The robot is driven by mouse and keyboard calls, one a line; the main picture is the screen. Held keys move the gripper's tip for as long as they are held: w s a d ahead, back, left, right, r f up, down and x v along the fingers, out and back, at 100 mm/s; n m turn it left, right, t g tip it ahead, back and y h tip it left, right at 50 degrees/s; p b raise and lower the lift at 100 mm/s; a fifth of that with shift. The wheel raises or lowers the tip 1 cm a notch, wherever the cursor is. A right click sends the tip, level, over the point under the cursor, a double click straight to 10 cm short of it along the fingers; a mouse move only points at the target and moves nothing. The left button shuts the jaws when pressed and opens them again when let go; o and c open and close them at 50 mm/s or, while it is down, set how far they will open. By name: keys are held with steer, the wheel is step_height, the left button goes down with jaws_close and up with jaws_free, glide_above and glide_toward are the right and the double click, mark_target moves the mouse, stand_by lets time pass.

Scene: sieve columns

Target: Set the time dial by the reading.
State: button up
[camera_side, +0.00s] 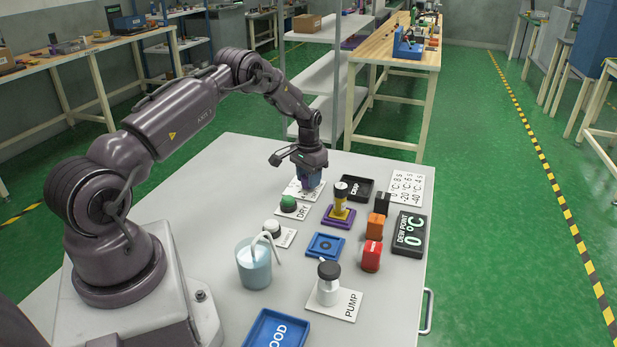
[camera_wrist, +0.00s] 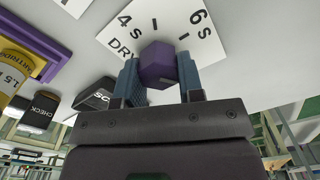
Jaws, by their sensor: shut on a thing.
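My gripper (camera_wrist: 160,82) is shut on the purple dial knob (camera_wrist: 158,64), with one blue finger on each side of it. The white dial plate (camera_wrist: 133,26) shows "4 s", "6 s" and part of the word "DRY" in the wrist view; the rest is hidden. I cannot tell which mark the knob points to. In the side view my gripper (camera_side: 311,182) is down at the dial plate (camera_side: 293,188). The black dew point display (camera_side: 409,232) reads 0 °C. The white card (camera_side: 407,186) lists 0 °C: 8 s, -20 °C: 6 s, -40 °C: 4 s.
A green DRY button (camera_side: 288,203) is in front of the dial. A yellow column stands in a purple holder (camera_side: 338,217), near a black scrap tray (camera_side: 369,191).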

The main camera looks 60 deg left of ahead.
steer(key=shift+r+m, duration=0.1)
steer(key=shift+m, duration=0.4)
steer(key=o, duration=0.9)
steer(key=shift+o, duration=0.2)
step_height(320, 180, up, 13)
